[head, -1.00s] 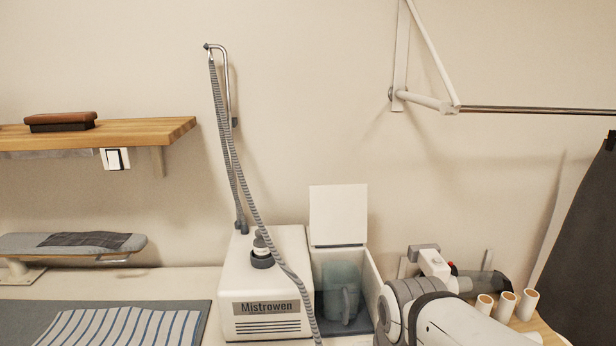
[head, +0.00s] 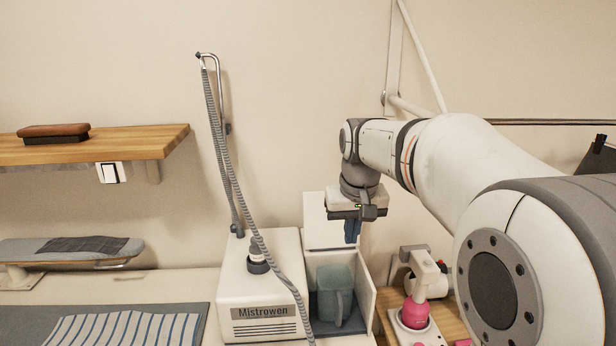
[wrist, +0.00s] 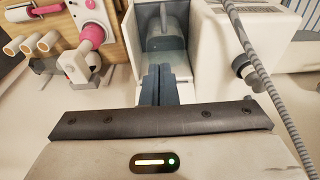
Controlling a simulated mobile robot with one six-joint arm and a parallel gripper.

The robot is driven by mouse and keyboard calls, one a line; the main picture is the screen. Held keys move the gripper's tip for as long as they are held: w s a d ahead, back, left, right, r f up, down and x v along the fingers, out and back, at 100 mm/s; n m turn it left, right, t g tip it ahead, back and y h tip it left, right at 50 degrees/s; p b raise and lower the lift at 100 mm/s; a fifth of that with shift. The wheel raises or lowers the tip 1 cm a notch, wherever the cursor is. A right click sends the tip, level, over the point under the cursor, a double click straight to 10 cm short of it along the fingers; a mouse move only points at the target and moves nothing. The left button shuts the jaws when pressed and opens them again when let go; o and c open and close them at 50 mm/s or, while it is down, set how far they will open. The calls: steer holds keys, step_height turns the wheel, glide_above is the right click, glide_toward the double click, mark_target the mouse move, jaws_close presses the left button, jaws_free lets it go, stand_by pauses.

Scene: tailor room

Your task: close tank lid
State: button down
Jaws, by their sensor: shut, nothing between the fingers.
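The tank lid (head: 316,222) is a white square panel standing upright, open, at the back of the white tank housing (head: 366,284). A translucent blue-grey water tank (head: 333,290) with a handle sits inside the open housing; it also shows in the wrist view (wrist: 166,36). My gripper (head: 352,236) points down with shut, empty fingers, in front of the right part of the lid in the head view. Its dark fingers (wrist: 156,84) also show at the edge of the housing in the wrist view. Whether they touch the lid, I cannot tell.
The steam unit marked Mistrowen (head: 262,285), with its hose (head: 232,170), stands directly left of the housing. A small machine with a pink spool (head: 415,313) is to the right. A wooden shelf (head: 150,142) is at left. White tubes (wrist: 28,44) show in the wrist view.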

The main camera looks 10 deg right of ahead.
steer(key=w+r+p, duration=0.3)
steer(key=w+p, duration=0.2)
steer(key=w, duration=0.9)
steer(key=w+r+p, duration=0.4)
steer(key=w+p, duration=0.1)
steer(key=w, duration=0.9)
step_height(320, 180, down, 10)
steer(key=s+b, duration=0.2)
steer(key=shift+s+r+g, duration=0.15)
steer(key=shift+r+g, duration=0.1)
steer(key=shift+g, duration=0.05)
